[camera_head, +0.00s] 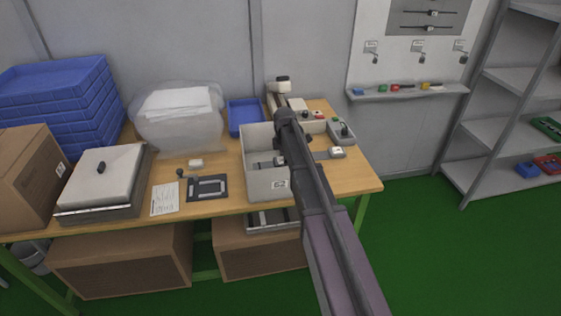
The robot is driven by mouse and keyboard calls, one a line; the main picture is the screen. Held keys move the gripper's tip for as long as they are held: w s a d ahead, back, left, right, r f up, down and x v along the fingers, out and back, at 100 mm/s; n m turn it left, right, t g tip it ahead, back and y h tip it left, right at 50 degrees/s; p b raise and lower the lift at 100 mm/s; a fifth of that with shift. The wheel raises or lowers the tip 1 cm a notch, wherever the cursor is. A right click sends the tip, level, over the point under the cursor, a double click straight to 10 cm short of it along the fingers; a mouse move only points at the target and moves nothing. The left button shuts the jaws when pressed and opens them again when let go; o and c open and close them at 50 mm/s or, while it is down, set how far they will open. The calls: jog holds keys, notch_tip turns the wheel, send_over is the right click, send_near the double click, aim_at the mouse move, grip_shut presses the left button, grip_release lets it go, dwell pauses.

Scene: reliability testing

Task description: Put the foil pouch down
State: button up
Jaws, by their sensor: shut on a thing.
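I cannot make out the foil pouch in the head view.
Left on the bench are stacked blue trays (62,92), a cardboard box (24,175), a lidded case (103,178) and a clear bag (180,125). A blue tray (245,115) and small devices (341,130) flank the bin. Shelves (515,85) stand right.

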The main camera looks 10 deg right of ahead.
jog(key=shift+f+b, duration=0.3)
jog(key=shift+s+a+f+b, duration=0.1)
jog(key=shift+s+f+b, duration=0.05)
jog(key=shift+s+b, duration=0.2)
jog(key=o, duration=1)
jog(key=shift+w+r+p, duration=0.25)
jog(key=shift+r+p, duration=0.7)
jog(key=shift+p, duration=0.25)
notch_tip(320, 180, up, 11)
jog(key=p, duration=1.1)
jog(key=shift+w, duration=0.1)
